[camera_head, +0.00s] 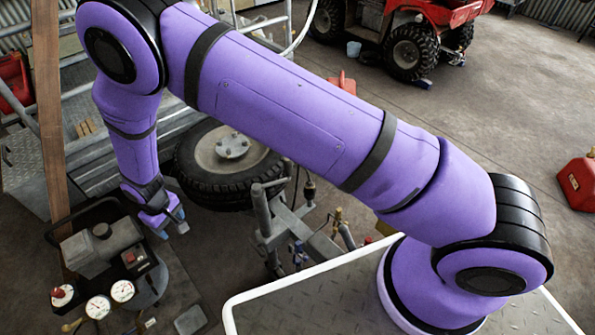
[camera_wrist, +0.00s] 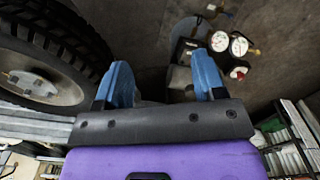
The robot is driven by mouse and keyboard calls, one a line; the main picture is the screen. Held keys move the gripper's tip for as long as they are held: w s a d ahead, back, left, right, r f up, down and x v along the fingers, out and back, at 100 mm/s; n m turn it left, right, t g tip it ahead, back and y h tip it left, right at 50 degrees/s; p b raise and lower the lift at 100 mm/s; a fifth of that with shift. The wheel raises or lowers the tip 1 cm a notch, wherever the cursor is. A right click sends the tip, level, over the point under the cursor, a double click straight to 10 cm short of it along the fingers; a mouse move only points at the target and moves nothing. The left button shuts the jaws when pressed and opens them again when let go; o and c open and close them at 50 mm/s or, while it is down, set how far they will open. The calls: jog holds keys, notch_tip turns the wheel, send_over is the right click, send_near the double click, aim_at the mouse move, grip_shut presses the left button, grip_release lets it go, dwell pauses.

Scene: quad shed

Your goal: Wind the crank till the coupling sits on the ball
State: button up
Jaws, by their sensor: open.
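My gripper (camera_head: 171,228) hangs at the left of the head view, left of the trailer's jack post (camera_head: 264,213) and clear of it. In the wrist view its two blue fingers (camera_wrist: 163,80) are wide apart with nothing between them. A short crank-like handle (camera_head: 271,184) sits at the top of the jack post. Grey drawbar metalwork (camera_head: 315,245) runs beside the post, partly behind my arm and the white-edged plate. I cannot clearly make out the coupling or the ball there. None of these trailer-front parts shows clearly in the wrist view.
A timber post (camera_head: 47,110) rises at far left. A red fuel can (camera_head: 578,183) and red quad (camera_head: 415,35) stand right, with open floor between.

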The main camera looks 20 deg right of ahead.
notch_tip(320, 180, up, 10)
jog(key=shift+f, duration=0.25)
dwell(0.6)
dwell(0.4)
